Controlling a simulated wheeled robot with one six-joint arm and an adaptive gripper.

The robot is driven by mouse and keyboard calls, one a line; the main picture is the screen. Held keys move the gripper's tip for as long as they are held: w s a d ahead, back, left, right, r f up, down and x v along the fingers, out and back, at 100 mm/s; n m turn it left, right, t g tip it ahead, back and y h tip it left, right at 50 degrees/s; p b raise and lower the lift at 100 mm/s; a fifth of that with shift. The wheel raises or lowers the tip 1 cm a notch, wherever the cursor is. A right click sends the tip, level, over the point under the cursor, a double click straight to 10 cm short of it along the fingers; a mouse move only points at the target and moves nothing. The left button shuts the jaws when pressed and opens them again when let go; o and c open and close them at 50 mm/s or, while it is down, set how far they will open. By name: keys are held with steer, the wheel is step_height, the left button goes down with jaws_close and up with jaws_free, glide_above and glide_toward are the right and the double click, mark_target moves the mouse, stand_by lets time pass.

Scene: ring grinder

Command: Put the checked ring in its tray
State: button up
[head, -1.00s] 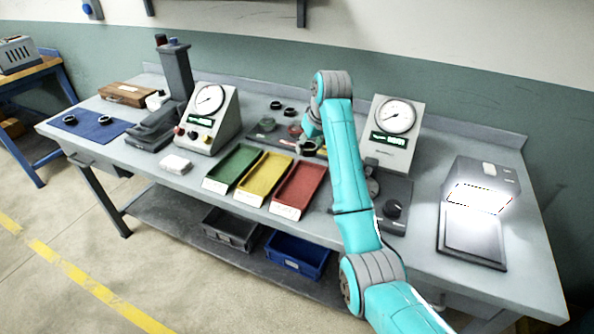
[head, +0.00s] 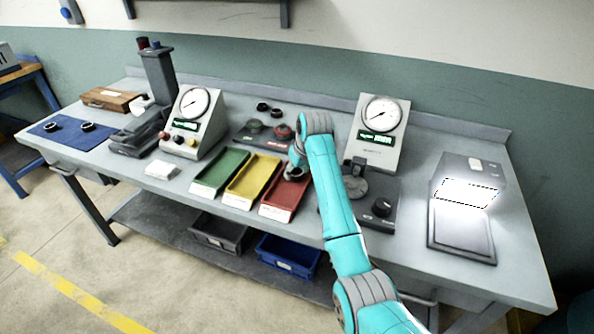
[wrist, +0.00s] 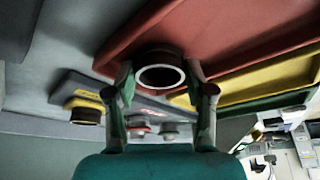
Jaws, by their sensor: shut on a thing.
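My gripper (wrist: 161,88) is shut on a dark ring (wrist: 160,75) with a pale inner rim, its opening facing the wrist camera. In the wrist view the ring shows against the red tray (wrist: 230,42); I cannot tell whether it touches the tray. In the head view my gripper (head: 293,174) is over the far part of the red tray (head: 282,196), and my wrist partly hides it. The yellow tray (head: 250,182) and green tray (head: 219,173) lie to its left.
A dial gauge (head: 379,130) with a grey fixture (head: 382,205) stands right of my arm; another gauge (head: 194,122) stands left. Red and green pieces sit behind the trays. Loose rings (head: 263,107) lie farther back. More rings rest on a blue mat (head: 68,140).

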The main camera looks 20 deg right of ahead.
steer(key=o, duration=1.3)
steer(key=shift+f, duration=0.1)
steer(key=v, duration=1.2)
